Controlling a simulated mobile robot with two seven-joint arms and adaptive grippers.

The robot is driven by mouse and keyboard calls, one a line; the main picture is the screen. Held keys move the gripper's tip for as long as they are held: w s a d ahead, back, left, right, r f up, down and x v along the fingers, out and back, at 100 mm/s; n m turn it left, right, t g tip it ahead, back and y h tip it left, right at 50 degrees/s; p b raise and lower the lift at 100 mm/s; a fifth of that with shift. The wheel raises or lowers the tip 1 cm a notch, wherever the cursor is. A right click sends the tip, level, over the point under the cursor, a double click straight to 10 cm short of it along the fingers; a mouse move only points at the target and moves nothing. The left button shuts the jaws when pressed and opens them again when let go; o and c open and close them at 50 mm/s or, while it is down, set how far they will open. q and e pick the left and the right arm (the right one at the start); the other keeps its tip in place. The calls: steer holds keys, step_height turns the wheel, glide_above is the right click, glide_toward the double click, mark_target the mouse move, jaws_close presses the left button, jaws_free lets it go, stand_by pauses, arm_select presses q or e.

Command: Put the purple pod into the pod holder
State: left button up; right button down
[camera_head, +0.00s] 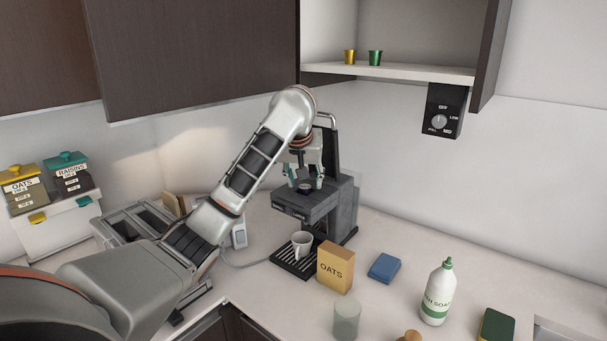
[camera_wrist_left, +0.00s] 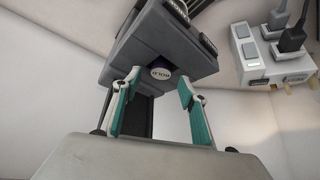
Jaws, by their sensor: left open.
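The purple pod (camera_wrist_left: 161,73) shows in the left wrist view as a small round pale-lidded disc with a dark purple rim and dark lettering. It sits in a round opening at the top of the grey coffee machine (camera_wrist_left: 165,38), which appears to be the pod holder. My left gripper (camera_wrist_left: 158,80) is open, its two teal-padded fingers on either side of the pod and apart from it. In the head view, my left gripper (camera_head: 305,178) points down over the top of the coffee machine (camera_head: 305,206). The pod is not clear there. My right gripper is not in view.
A white cup (camera_head: 302,244) stands on the machine's drip tray (camera_head: 292,265). Gold (camera_head: 349,57) and green (camera_head: 375,58) pods sit on the shelf. A power strip (camera_wrist_left: 268,55) lies beside the machine.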

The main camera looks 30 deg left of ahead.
arm_select(q)
steer(key=v, duration=1.2)
stand_by(0.7)
